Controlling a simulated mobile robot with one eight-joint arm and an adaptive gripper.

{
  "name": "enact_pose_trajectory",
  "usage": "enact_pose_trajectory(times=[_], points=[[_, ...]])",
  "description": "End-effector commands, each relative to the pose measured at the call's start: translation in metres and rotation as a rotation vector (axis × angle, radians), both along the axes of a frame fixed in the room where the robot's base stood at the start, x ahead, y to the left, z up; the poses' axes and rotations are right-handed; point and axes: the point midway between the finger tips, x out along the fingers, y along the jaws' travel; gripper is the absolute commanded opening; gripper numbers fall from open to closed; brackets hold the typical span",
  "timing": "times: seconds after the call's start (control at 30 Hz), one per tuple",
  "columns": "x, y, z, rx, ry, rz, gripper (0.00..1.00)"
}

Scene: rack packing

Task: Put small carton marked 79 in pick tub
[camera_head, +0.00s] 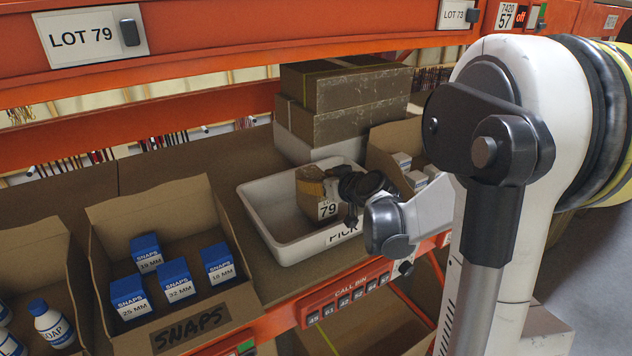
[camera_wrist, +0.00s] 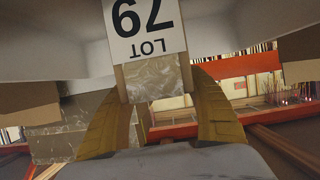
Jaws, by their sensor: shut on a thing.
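The small carton marked LOT 79 (camera_head: 322,203) is brown with a white label. In the head view it is at the pick tub, over its inside; whether it touches the tub floor cannot be told. My gripper (camera_head: 333,187) is shut on the carton from the right side. In the wrist view the carton (camera_wrist: 150,75) sits between my two yellow-brown fingers (camera_wrist: 163,115), its label upside down. The white pick tub (camera_head: 262,212) stands on the shelf with its PICK label at the front, partly hidden by my arm.
A cardboard SNAPS box (camera_head: 222,300) with several blue-topped cartons stands left of the tub. A SOAP box (camera_head: 68,262) is farther left. Stacked brown cartons (camera_head: 345,92) stand behind the tub, and an open box (camera_head: 392,141) is at its right. An orange beam (camera_head: 220,88) crosses above.

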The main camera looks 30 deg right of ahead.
Motion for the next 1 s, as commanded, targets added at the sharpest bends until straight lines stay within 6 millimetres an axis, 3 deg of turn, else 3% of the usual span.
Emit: enact_pose_trajectory(times=[0.47, 0.5, 0.57, 1.0], points=[[-0.0003, -0.0003, -0.0131, 0.0, 0.0, 0.0, 0.2], [-0.0002, -0.0002, -0.0124, 0.0, 0.0, 0.0, 0.7], [-0.0002, -0.0002, -0.0119, 0.0, 0.0, 0.0, 0.84], [-0.0067, -0.001, -0.0057, 0.001, 0.0, -0.001, 0.84]])
